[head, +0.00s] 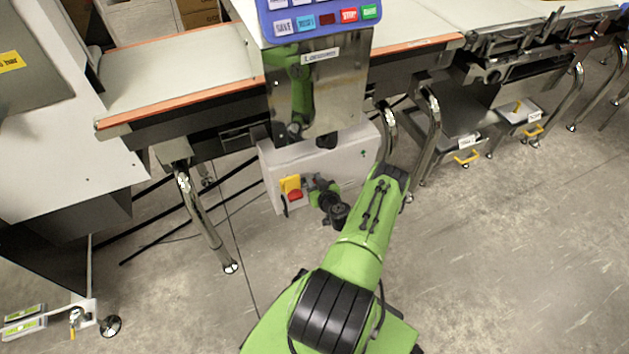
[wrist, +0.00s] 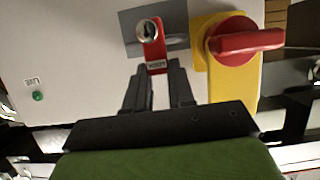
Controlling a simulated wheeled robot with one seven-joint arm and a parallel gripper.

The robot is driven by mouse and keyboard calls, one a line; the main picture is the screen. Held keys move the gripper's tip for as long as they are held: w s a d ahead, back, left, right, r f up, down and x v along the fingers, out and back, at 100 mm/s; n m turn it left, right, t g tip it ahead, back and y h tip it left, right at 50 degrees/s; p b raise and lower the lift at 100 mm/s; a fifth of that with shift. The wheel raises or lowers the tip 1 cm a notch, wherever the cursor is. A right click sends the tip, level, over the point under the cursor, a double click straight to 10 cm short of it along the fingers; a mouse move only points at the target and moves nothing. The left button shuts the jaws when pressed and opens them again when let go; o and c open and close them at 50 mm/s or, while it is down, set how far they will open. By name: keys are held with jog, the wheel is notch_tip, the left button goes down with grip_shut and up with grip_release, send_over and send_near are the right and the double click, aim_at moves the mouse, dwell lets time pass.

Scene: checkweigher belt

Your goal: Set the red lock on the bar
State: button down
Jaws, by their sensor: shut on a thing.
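The red lock (wrist: 157,52) carries a small white label and is between the fingertips of my gripper (wrist: 157,70) in the wrist view. My gripper is shut on its lower end. A round metal bar end (wrist: 147,30) shows at the lock's upper part, in front of a grey plate (wrist: 180,20). I cannot tell whether the lock is around the bar or only against it. In the head view my gripper (head: 318,190) is at the front of the white cabinet, and the lock cannot be made out there.
A red rotary handle (wrist: 245,42) on a yellow plate (wrist: 243,88) sits close to the right of the lock. The conveyor belt (head: 180,70) and control panel (head: 320,18) are above.

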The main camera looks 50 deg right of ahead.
jog(key=shift+f, duration=0.15)
jog(key=c, duration=0.9)
grip_release()
jog(key=p+v, duration=0.8)
jog(key=v, duration=0.7)
jog(key=shift+s+a+p, duration=0.15)
jog(key=shift+s+p, duration=0.15)
jog(key=shift+s, duration=0.1)
